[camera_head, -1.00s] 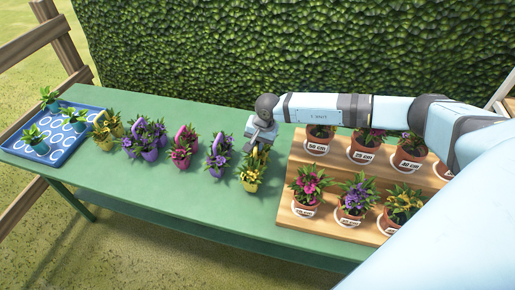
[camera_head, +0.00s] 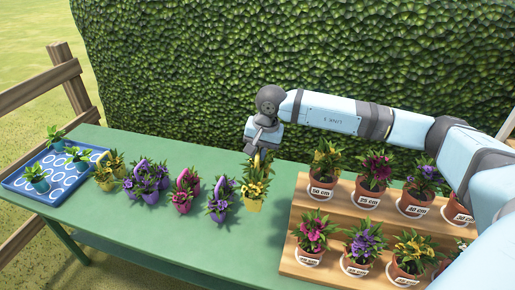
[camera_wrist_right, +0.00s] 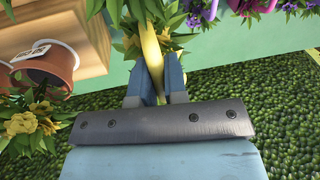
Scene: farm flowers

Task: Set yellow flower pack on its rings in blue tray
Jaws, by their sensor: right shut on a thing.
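My right gripper (camera_head: 262,150) is shut on the handle of a yellow flower pack (camera_head: 254,205), a yellow pot with yellow flowers and green leaves. In the right wrist view the yellow handle (camera_wrist_right: 152,55) stands between the two fingers (camera_wrist_right: 155,85). The pack hangs upright and seems to be held above the table, right of the other packs. The blue tray (camera_head: 66,190) with white rings lies at the table's far left, well away from it. Several green seedlings (camera_head: 37,177) stand in the tray. My left gripper is not in view.
On the green table (camera_head: 150,218), another yellow pack (camera_head: 104,180), purple packs (camera_head: 150,192) (camera_head: 220,207) and a pink pack (camera_head: 183,203) stand between tray and gripper. A wooden stepped stand (camera_head: 330,203) with labelled pots is at right. A hedge (camera_head: 200,70) rises behind.

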